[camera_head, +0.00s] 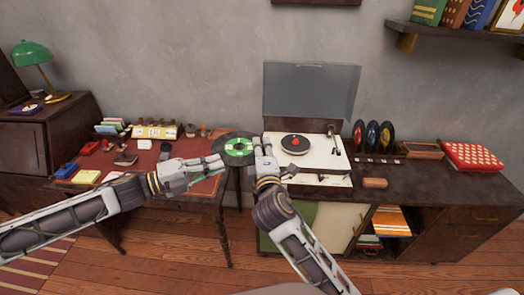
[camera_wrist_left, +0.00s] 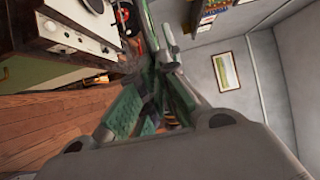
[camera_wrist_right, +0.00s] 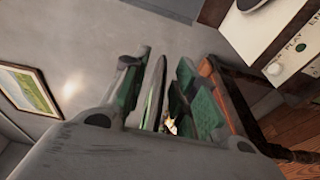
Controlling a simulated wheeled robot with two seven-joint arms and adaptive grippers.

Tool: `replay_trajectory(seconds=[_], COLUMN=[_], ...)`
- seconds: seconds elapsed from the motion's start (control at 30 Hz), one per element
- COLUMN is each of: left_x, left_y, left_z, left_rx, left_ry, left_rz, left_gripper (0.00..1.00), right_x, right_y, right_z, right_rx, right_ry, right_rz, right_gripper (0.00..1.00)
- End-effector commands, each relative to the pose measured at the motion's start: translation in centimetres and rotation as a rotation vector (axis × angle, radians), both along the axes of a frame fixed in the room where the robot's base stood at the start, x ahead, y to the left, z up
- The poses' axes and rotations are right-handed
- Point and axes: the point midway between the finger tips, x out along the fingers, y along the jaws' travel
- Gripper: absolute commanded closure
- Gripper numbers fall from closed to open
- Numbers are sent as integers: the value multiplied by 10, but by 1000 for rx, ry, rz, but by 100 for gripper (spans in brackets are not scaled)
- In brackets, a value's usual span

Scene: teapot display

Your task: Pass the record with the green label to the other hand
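The record with the green label (camera_head: 237,154) is in the air between my two grippers, near the gap between the desk and the cabinet. My left gripper (camera_head: 221,162) is at its left edge and appears shut on it; the left wrist view shows the green finger pads (camera_wrist_left: 155,100) close about a thin dark edge. My right gripper (camera_head: 262,142) is at the record's right edge. In the right wrist view its pads (camera_wrist_right: 160,90) stand apart, with the thin record (camera_wrist_right: 154,88) edge-on between them and a gap on one side.
The cream turntable (camera_head: 320,157) with its raised lid (camera_head: 311,92) stands just right of my right gripper. Several upright records (camera_head: 372,136) stand beyond it. The left desk (camera_head: 208,187) holds small items. A green lamp (camera_head: 33,54) is far left.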

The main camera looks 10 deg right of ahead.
Motion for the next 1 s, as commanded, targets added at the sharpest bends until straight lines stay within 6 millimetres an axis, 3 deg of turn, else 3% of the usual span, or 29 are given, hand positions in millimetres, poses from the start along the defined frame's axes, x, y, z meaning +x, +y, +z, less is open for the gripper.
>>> replay_trajectory(seconds=[0.1, 0.3, 0.47, 0.7, 1.0], left_x=[0, 0, 0, 0, 0], left_y=[0, 0, 0, 0, 0], left_z=[0, 0, 0, 0, 0], left_rx=[0, 0, 0, 0, 0], left_ry=[0, 0, 0, 0, 0], left_rz=[0, 0, 0, 0, 0], left_gripper=[100, 100, 100, 70, 70], right_x=[0, 0, 0, 0, 0], right_y=[0, 0, 0, 0, 0], right_z=[0, 0, 0, 0, 0], right_rx=[0, 0, 0, 0, 0], right_ry=[0, 0, 0, 0, 0], right_rz=[0, 0, 0, 0, 0], right_gripper=[74, 100, 100, 100, 100])
